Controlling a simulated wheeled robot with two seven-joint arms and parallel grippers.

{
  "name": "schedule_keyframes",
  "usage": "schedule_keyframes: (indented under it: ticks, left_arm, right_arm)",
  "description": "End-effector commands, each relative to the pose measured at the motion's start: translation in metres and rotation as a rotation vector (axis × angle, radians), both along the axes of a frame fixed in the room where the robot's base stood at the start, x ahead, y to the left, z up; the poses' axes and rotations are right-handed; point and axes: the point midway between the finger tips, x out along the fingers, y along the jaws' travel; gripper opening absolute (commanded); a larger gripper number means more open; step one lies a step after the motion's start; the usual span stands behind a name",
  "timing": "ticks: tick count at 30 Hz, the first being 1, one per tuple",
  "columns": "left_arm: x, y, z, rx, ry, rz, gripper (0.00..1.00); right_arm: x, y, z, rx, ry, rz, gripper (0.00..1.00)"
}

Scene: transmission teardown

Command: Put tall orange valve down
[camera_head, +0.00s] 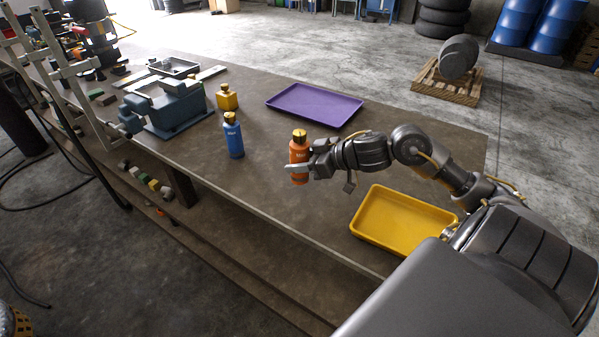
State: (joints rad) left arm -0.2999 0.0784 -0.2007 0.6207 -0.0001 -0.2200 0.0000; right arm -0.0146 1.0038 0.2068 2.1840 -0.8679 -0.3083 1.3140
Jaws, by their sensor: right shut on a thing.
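The tall orange valve (299,151) is an upright orange cylinder with a brass-coloured top. My right gripper (299,168) is shut around its body, coming from the right. The valve is over the middle of the brown workbench (262,195); I cannot tell whether its base touches the surface. My left gripper is not in view.
A blue valve (233,138) stands to the left, with a short yellow valve (227,99) behind it. A purple tray (314,105) lies behind and a yellow tray (402,222) at the front right. A grey-blue vise (168,105) stands further left.

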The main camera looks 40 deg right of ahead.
Motion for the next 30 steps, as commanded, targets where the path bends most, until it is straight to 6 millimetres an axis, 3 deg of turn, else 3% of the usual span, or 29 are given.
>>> schedule_keyframes:
  ticks: [8,18,29,30]
  left_arm:
    - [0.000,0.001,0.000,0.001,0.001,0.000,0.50]
    - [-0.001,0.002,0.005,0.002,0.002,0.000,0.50]
    - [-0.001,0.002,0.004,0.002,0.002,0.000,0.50]
    - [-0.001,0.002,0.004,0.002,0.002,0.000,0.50]
  right_arm:
    - [0.005,-0.003,-0.005,0.001,-0.006,0.000,0.00]
    - [0.008,-0.006,-0.038,0.001,-0.005,-0.002,0.00]
    - [0.008,-0.006,-0.041,0.000,-0.005,0.000,0.00]
    - [0.007,-0.005,-0.044,-0.001,0.000,0.000,0.46]
